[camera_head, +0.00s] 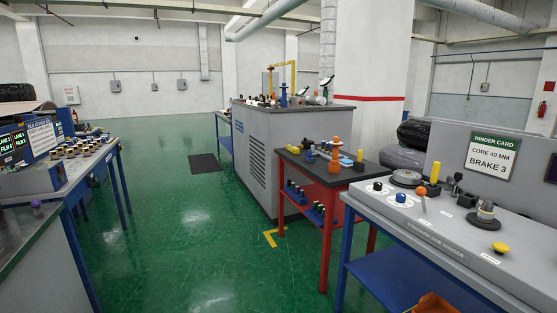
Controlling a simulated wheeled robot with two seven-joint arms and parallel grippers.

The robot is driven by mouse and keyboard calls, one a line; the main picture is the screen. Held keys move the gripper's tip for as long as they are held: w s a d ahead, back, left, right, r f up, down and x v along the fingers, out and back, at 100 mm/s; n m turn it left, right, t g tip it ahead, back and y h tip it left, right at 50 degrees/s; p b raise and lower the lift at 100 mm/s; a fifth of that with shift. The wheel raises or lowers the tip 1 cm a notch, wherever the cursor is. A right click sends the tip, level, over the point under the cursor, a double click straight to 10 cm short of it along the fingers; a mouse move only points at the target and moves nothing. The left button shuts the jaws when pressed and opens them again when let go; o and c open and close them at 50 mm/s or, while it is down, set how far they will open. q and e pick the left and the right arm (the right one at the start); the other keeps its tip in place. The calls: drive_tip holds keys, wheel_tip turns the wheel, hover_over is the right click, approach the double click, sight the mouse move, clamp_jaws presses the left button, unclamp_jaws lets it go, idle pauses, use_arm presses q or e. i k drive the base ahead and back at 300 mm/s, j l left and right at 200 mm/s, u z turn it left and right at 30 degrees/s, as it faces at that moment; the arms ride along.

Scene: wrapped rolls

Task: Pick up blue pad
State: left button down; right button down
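No flat blue pad can be made out with certainty. A small blue item (310,156) sits on the black top of the red cart (330,173), left of an orange stepped piece (335,158). It is too small to tell whether it is a pad. A blue upright piece (283,97) stands on top of the grey cabinet (262,150) behind the cart. Neither my left nor my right gripper is in view.
A grey winder console (450,225) with knobs stands on the right, on a blue frame. Left tables carry film boxes (28,140) and several small rolls (88,145). The green floor (190,220) between is clear, with a dark mat (205,167) farther back.

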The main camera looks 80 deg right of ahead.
sight(309, 159)
drive_tip(key=z, duration=2.9)
